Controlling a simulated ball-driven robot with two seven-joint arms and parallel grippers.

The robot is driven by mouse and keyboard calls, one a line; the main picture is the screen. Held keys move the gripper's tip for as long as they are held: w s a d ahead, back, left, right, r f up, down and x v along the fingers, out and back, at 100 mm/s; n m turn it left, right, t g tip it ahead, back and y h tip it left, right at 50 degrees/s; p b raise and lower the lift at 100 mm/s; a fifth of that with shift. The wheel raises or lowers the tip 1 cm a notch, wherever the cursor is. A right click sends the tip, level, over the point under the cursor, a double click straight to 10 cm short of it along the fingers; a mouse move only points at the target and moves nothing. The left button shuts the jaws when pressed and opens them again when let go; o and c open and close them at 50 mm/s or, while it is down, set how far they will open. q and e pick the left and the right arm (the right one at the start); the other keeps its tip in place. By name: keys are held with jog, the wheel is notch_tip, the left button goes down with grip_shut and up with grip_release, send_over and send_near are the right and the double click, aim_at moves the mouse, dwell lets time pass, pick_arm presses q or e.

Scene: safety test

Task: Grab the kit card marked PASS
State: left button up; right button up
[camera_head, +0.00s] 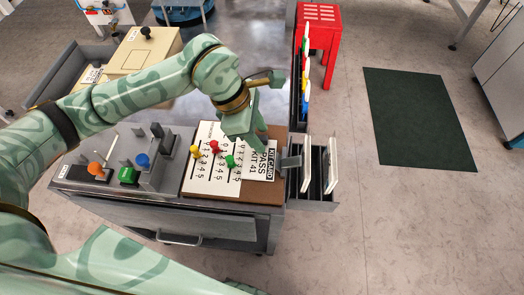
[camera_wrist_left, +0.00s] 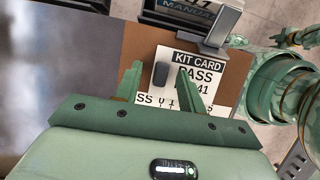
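The white kit card (camera_head: 259,160) reads "KIT CARD PASS KIT 41" and lies on the brown board (camera_head: 258,191) at the right of the worktop. My left gripper (camera_head: 252,143) points down just over the card. In the left wrist view my left gripper (camera_wrist_left: 160,82) is open, its fingers apart on either side of the dark block. Contact cannot be told. My right gripper is not clearly seen.
A white score sheet with red, yellow and green pegs (camera_head: 215,147) lies left of the card. A switch panel (camera_head: 129,170) is farther left. Racks with upright white panels (camera_head: 331,165) line the right edge.

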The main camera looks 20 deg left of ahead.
pick_arm(q)
jog(key=shift+c, duration=0.3)
grip_shut()
